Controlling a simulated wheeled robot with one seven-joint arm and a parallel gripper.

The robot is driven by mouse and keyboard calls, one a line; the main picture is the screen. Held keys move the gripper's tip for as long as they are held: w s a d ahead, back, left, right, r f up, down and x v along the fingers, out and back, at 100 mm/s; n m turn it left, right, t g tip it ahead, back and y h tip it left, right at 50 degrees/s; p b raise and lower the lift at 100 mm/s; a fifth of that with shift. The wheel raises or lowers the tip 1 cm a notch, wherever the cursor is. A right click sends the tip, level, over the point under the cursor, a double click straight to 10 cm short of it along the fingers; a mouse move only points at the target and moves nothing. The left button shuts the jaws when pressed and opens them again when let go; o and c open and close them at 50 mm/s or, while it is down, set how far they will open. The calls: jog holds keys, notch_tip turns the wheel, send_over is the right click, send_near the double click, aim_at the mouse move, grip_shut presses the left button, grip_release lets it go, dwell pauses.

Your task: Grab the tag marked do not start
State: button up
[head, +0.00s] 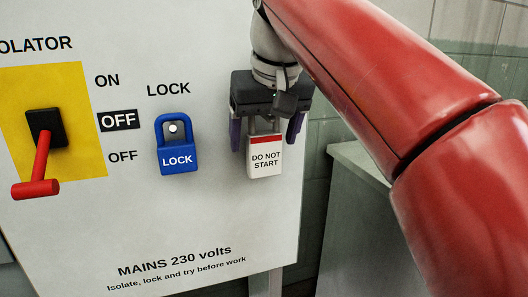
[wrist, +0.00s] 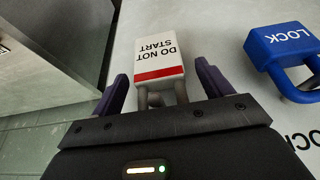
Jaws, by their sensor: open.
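The tag marked DO NOT START (head: 265,160) is white with a red band and hangs from a grey loop on the panel's right side. It also shows in the wrist view (wrist: 160,55), upside down. My gripper (head: 267,140) is at the tag's top, one purple finger on either side of the loop. The fingers are open, with gaps to the tag and loop in the wrist view (wrist: 162,82). The tag's body extends beyond the fingertips. My gripper's body hides the loop's upper end in the head view.
A blue padlock (head: 178,158) marked LOCK hangs left of the tag. A red isolator handle (head: 37,170) sits on a yellow plate (head: 80,120) at the far left. A grey cabinet (head: 350,215) stands right of the white panel (head: 225,215). The panel below the tag is clear.

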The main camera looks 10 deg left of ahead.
jog(key=shift+c, duration=0.2)
jog(key=c, duration=1.1)
jog(key=shift+o, duration=0.2)
